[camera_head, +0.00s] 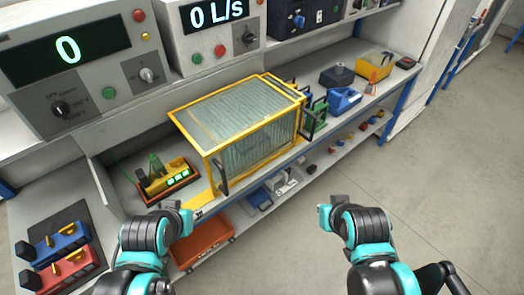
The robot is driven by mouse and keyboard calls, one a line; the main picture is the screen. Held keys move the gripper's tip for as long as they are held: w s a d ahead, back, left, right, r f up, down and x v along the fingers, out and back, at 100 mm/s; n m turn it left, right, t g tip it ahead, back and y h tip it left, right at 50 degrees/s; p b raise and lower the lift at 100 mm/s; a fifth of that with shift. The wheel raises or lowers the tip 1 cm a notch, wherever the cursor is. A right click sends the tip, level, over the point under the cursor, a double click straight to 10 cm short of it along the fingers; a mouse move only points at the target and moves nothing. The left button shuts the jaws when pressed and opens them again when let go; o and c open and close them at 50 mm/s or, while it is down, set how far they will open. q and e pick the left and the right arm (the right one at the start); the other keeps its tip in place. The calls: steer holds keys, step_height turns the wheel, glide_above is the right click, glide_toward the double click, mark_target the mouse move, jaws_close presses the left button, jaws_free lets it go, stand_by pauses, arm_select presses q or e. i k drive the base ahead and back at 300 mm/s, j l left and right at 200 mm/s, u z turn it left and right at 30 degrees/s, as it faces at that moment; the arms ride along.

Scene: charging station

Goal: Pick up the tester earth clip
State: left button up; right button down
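An orange-yellow device with green lit displays (178,177), which looks like the tester, lies in a dark tray on the left part of the bench. A green clip-like piece (155,163) stands at its back; I cannot tell for sure that it is the earth clip. My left gripper (198,213) is in front of the bench edge, nearer to me than the device and apart from it. My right gripper (322,216) is over the floor, away from the bench. Both grippers are small and seen from behind, so their fingers are unclear.
A yellow-framed glass case (240,122) with a dark handle stands right of the device. Instrument boxes with displays (75,60) line the shelf above. Red and blue units (62,255) sit at lower left. An orange bin (200,247) is below. Floor at right is clear.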

mark_target(158, 166)
steer(key=u, duration=1.15)
steer(key=i, duration=0.1)
